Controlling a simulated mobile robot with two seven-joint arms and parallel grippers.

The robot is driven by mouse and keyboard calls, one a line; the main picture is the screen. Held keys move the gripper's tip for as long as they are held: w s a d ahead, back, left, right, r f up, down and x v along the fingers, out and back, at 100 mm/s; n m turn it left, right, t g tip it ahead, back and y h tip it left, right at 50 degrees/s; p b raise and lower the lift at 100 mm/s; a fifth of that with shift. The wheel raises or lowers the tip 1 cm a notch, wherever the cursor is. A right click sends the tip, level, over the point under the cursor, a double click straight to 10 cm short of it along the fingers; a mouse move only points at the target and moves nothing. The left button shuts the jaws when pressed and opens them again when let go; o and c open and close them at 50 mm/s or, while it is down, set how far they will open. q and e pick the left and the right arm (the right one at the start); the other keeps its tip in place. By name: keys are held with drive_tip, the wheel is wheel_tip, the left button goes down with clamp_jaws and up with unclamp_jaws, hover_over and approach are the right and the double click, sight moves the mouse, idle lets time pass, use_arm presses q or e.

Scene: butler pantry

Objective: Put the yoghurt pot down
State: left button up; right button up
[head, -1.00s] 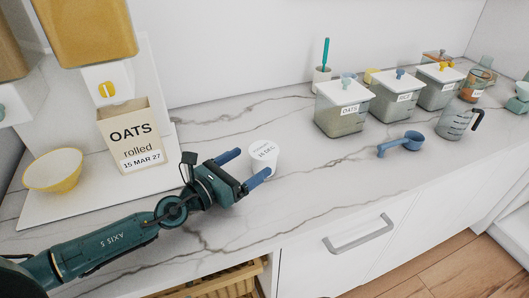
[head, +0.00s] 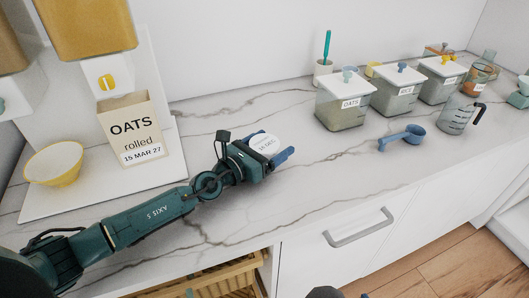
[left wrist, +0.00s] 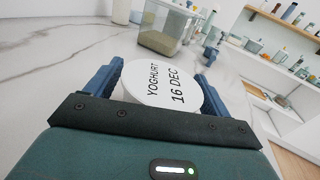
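The yoghurt pot (head: 265,143) is white, with a round lid, and stands upright on the marble counter. In the left wrist view its lid (left wrist: 162,82) reads "YOGHURT 16 DEC". My left gripper (head: 274,144) reaches in from the left with its blue fingers on either side of the pot. In the left wrist view the left gripper (left wrist: 160,85) is spread about as wide as the lid. It looks open; finger contact with the pot is not clear. The lower part of the pot is largely hidden by the gripper.
An oats box (head: 134,130) and a yellow-white bowl (head: 54,165) stand on the left. Several lidded containers, one labelled oats (head: 343,112), line the back right. A blue scoop (head: 402,137) and a measuring jug (head: 456,117) lie nearer.

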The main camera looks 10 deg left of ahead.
use_arm(q)
drive_tip(key=c, duration=0.9)
drive_tip(key=shift+c, duration=1)
drive_tip(key=shift+r, duration=0.1)
